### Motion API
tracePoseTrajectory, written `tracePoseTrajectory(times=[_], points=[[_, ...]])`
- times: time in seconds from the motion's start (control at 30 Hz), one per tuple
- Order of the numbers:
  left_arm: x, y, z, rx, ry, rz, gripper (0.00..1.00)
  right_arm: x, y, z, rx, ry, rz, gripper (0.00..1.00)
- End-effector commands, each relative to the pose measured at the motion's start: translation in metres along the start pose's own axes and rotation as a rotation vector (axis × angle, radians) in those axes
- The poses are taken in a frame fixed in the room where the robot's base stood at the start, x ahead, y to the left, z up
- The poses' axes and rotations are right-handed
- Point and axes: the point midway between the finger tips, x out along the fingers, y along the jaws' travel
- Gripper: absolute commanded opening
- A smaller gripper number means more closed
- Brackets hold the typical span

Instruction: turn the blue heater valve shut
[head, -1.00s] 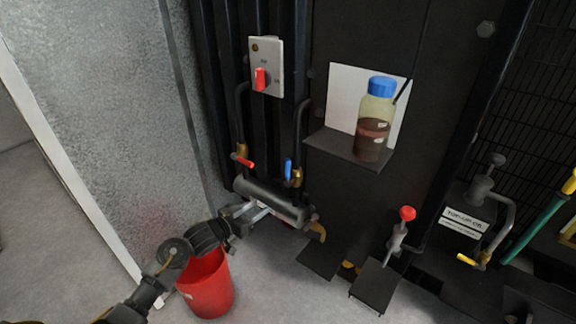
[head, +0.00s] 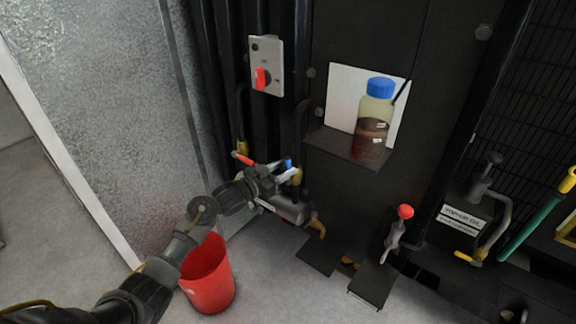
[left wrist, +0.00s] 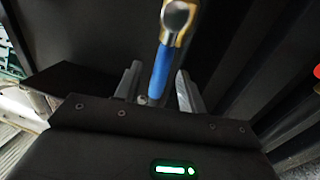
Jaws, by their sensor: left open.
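The blue heater valve has a blue lever (head: 287,162) on a brass body (head: 296,177), at the right end of the black heater cylinder (head: 290,211). In the head view my left gripper (head: 281,172) is at the lever and hides most of it. In the left wrist view the blue lever (left wrist: 160,74) runs down from the brass body (left wrist: 178,18) between the two open fingers (left wrist: 157,88). I cannot tell whether either finger touches it. My right gripper is not in view.
A red-handled valve (head: 243,158) is just left of my gripper. A switch box (head: 266,65) with a red knob is above. A bottle with a blue cap (head: 374,119) stands on a shelf (head: 340,146) to the right. A red bucket (head: 209,279) is on the floor below.

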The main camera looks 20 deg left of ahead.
Motion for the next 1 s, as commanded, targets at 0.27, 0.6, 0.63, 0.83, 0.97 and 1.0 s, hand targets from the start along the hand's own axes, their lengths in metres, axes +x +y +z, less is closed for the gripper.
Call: tracePoseTrajectory(times=[0.27, 0.6, 0.63, 0.83, 0.97, 1.0], points=[[0.02, 0.0, 0.001, 0.0, -0.002, -0.001, 0.4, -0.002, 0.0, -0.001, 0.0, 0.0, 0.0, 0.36], [0.02, 0.0, 0.001, 0.001, -0.001, -0.001, 0.28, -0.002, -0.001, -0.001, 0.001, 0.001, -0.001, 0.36], [0.02, 0.0, 0.001, 0.001, -0.001, -0.001, 0.25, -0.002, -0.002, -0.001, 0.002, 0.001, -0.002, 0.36], [0.02, 0.0, 0.001, 0.0, -0.001, -0.001, 0.0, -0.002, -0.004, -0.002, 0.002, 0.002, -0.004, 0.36], [0.02, 0.0, 0.001, 0.0, -0.001, -0.001, 0.0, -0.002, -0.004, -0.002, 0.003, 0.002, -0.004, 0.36], [0.02, 0.0, 0.001, 0.0, -0.001, -0.001, 0.0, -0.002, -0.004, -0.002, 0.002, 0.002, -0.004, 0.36]])
